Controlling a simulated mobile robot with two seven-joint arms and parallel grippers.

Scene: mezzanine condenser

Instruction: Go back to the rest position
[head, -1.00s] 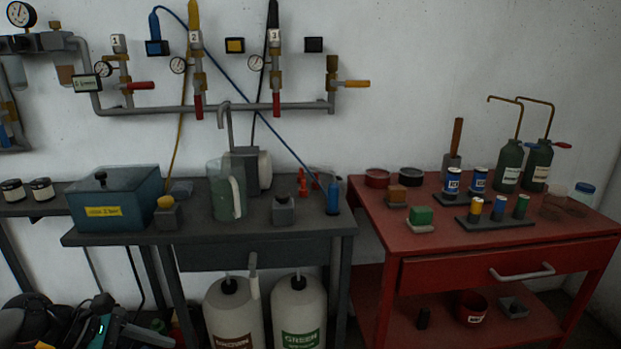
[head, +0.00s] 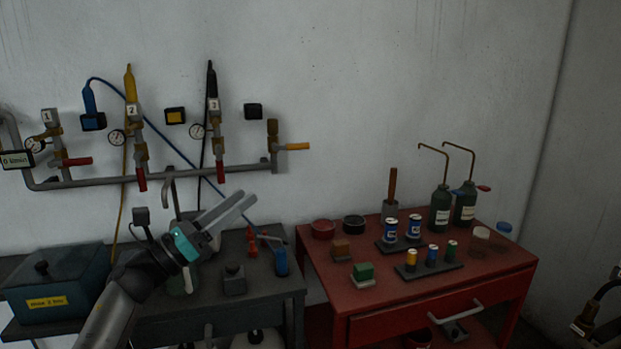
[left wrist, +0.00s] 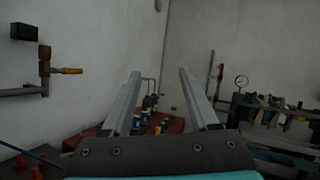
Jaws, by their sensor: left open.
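My left gripper (head: 246,198) is raised over the grey bench, with its two long grey fingers apart and nothing between them. It points up and to the right, and its arm comes in from the lower left. In the left wrist view the open fingers (left wrist: 159,73) frame bare wall and part of the red bench beyond. In the head view the gripper and arm hide part of the grey bench and things on it. My right gripper does not show in either view.
A pipe (head: 100,180) with valves runs along the wall behind. The red bench (head: 380,300) carries cans and green bottles. Open space lies above it.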

